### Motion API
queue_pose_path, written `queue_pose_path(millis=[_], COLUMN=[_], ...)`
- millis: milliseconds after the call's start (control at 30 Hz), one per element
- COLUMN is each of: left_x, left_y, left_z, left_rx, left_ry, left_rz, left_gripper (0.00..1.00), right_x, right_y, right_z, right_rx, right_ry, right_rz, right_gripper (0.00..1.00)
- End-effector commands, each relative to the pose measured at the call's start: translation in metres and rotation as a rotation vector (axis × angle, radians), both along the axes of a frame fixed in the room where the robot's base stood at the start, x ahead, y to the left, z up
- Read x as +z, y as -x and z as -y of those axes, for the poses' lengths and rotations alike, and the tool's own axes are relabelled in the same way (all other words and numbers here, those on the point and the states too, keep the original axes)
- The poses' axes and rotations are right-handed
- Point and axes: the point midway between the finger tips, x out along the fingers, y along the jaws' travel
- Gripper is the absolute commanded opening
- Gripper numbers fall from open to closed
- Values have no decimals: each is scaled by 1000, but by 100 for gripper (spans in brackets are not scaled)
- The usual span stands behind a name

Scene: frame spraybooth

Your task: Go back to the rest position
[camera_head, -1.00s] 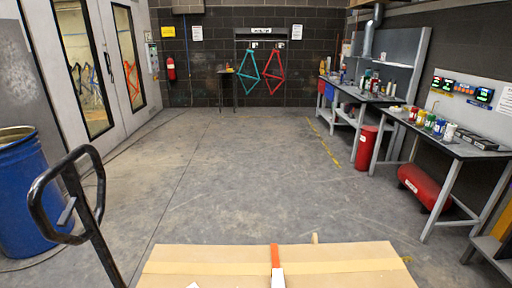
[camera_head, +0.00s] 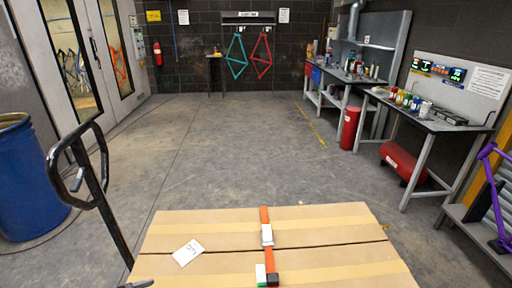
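Neither of my grippers shows in the head view. The task names no object. A large cardboard box (camera_head: 340,229) fills the bottom middle of the view, close in front of me. An orange strap (camera_head: 264,216) with a pale buckle runs over its top. A small white label (camera_head: 188,252) lies on the box top, left of the strap.
A black looped handle (camera_head: 99,190) rises left of the box, near a blue drum (camera_head: 28,180). Workbenches (camera_head: 427,122) with bottles line the right side. A purple frame (camera_head: 490,185) stands at the right edge. The grey floor (camera_head: 225,145) beyond the box is clear.

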Motion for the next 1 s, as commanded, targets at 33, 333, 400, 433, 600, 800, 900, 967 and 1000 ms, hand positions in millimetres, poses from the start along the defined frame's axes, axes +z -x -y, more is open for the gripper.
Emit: queue_pose_path(millis=[33,333,400,433,600,800,900,967,1000], left_x=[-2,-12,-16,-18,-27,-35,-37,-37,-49], left_y=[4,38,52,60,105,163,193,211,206], left_z=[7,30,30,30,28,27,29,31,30], left_rx=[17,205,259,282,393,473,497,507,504], left_ry=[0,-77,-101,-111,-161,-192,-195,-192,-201], left_rz=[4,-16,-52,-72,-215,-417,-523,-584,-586], left_gripper=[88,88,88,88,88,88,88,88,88], right_x=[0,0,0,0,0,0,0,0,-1], right_y=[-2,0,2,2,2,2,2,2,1], right_z=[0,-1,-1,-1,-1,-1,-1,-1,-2], right_rx=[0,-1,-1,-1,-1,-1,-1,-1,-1], right_ry=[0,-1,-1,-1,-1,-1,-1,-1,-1], right_rz=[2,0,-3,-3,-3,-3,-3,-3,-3], right_gripper=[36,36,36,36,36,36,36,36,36])
